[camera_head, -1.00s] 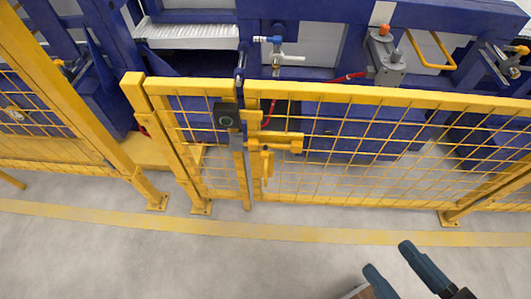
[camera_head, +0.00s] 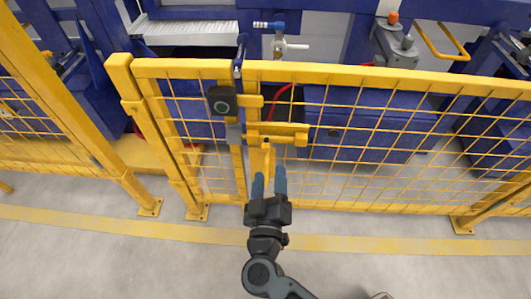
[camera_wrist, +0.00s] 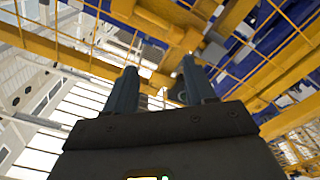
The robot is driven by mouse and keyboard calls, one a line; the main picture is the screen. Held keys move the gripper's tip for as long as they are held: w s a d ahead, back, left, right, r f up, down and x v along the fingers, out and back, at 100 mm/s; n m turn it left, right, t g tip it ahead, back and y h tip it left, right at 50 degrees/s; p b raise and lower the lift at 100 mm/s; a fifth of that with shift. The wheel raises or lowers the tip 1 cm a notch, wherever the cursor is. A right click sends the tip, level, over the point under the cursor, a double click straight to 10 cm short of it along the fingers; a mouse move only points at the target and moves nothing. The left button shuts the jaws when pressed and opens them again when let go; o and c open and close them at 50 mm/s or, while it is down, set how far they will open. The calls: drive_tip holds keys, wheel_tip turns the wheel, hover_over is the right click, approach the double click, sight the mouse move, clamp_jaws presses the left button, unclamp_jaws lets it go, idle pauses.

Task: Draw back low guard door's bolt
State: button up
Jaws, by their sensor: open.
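The low guard door (camera_head: 360,77) is a yellow mesh panel in a yellow frame. Its yellow bolt (camera_head: 285,134) lies horizontally near the door's left edge, with a short yellow handle (camera_head: 266,155) hanging below it. My gripper (camera_head: 269,176) is open, its two blue-grey fingers pointing up at the handle from just below. In the head view the fingertips stand on either side of the handle's lower end; I cannot tell whether they touch it. In the wrist view my gripper (camera_wrist: 160,72) is open in front of yellow bars and mesh.
A yellow post (camera_head: 120,75) stands further left. Blue machinery with a valve handle (camera_head: 290,46) is behind the fence.

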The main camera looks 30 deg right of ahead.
sight(265, 150)
drive_tip(key=shift+n+g+h, duration=0.3)
drive_tip(key=shift+n+g, duration=0.1)
drive_tip(key=shift+g, duration=0.2)
drive_tip(key=shift+w+d+f+b, duration=0.3)
drive_tip(key=shift+w+d, duration=0.35)
drive_tip(key=shift+w, duration=1.05)
drive_tip(key=shift+w+d+f+b, duration=0.35)
drive_tip(key=shift+w+d, duration=0.35)
drive_tip(key=shift+w, duration=1)
drive_tip(key=shift+w+d+f+b, duration=0.3)
drive_tip(key=shift+w+d, duration=0.35)
drive_tip(key=shift+w, duration=1.05)
drive_tip(key=shift+c, duration=0.4)
drive_tip(key=shift+r, duration=0.15)
clamp_jaws()
